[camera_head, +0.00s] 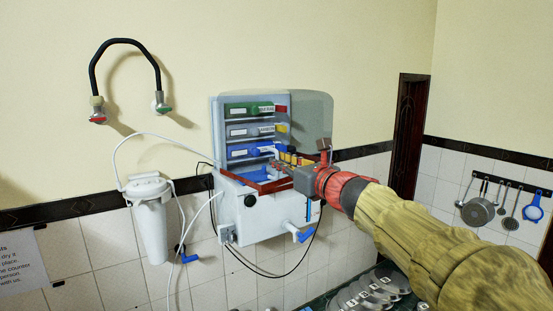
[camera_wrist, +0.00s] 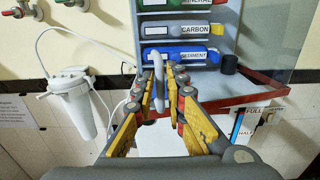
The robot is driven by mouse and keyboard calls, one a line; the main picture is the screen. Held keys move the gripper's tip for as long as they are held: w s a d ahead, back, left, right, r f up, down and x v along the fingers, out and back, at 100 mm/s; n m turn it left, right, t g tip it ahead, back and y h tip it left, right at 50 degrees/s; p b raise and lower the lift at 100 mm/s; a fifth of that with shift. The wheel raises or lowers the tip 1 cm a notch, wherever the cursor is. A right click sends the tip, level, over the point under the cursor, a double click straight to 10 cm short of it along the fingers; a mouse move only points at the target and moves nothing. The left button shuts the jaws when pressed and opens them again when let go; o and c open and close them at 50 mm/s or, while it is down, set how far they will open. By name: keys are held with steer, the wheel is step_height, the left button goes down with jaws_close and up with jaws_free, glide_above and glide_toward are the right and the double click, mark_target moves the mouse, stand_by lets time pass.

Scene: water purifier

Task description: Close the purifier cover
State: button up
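The purifier (camera_head: 262,213) is a white box on the wall, with its front open and green, grey and blue cartridges (camera_head: 250,130) showing inside. A translucent grey panel, which looks like the cover (camera_head: 312,115), stands open at the right of the cartridges. It also shows at the right in the wrist view (camera_wrist: 262,40). A red rim (camera_wrist: 245,97) runs along the lower edge. My gripper (camera_wrist: 161,78) is in front of the lower cartridges. Its fingers are apart, on either side of a grey curved tube or handle; contact is not clear. The head view hides the fingertips partly.
A white filter canister (camera_head: 151,220) with hoses hangs left of the purifier. A black hose tap (camera_head: 125,42) is above it. Utensils (camera_head: 480,210) hang on the right wall. Metal discs (camera_head: 375,290) lie on the counter below.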

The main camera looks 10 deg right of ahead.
mark_target(248, 158)
steer(key=shift+x, duration=0.95)
jaws_close()
steer(key=w+a, duration=0.1)
steer(key=a, duration=0.1)
steer(key=w+a+b, duration=0.1)
steer(key=a, duration=0.1)
steer(key=w+a+b, duration=0.1)
steer(key=a, duration=0.2)
steer(key=shift+w+f, duration=0.1)
steer(key=shift+w, duration=0.2)
steer(key=shift+w+a, duration=0.15)
steer(key=shift+a, duration=0.05)
jaws_free()
steer(key=shift+a, duration=0.1)
